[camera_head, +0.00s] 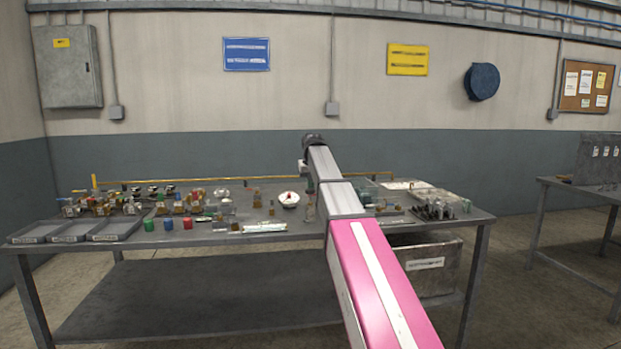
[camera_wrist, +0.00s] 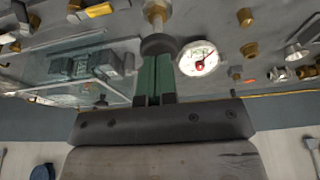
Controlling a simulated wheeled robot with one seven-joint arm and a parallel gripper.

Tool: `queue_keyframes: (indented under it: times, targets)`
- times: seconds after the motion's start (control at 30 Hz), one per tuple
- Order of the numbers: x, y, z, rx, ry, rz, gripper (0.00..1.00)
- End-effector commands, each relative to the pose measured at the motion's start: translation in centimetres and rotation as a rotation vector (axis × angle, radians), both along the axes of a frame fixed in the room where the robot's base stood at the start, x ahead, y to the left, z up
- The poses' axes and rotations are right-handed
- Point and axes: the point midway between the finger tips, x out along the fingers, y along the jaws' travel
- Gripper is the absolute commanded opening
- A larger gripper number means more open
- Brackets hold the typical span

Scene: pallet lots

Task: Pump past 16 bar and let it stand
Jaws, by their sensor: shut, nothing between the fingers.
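A round white pressure gauge (camera_head: 289,199) stands on the bench. In the wrist view the gauge (camera_wrist: 197,58) shows a red centre and needle; its numbers are too small to read. My gripper (camera_wrist: 157,58) is shut and empty, its green fingers together. Its tips are at a dark round knob (camera_wrist: 158,43) in front of a brass-coloured stem (camera_wrist: 156,12), just left of the gauge. I cannot tell whether they touch the knob, nor whether it is the pump's handle. In the head view my own arm hides most of the gripper area.
The bench (camera_head: 190,238) is crowded with small brass and coloured fittings. Grey trays (camera_head: 115,229) lie at its left front, clear boxes and black parts at the right. A labelled grey bin (camera_head: 425,270) is below. A second table (camera_head: 580,190) stands at right.

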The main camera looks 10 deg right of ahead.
Motion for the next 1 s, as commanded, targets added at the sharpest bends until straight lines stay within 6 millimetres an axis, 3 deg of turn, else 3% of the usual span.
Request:
queue_keyframes:
  times: [0.37, 0.7, 1.0]
  targets:
    - [0.0, 0.0, -0.2, 0.0, -0.001, 0.0, 0.0]
    - [-0.1, 0.0, -3.6, 0.0, 0.001, 0.0, 0.0]
    - [0.0, 0.0, -3.8, 0.0, 0.001, 0.0, 0.0]
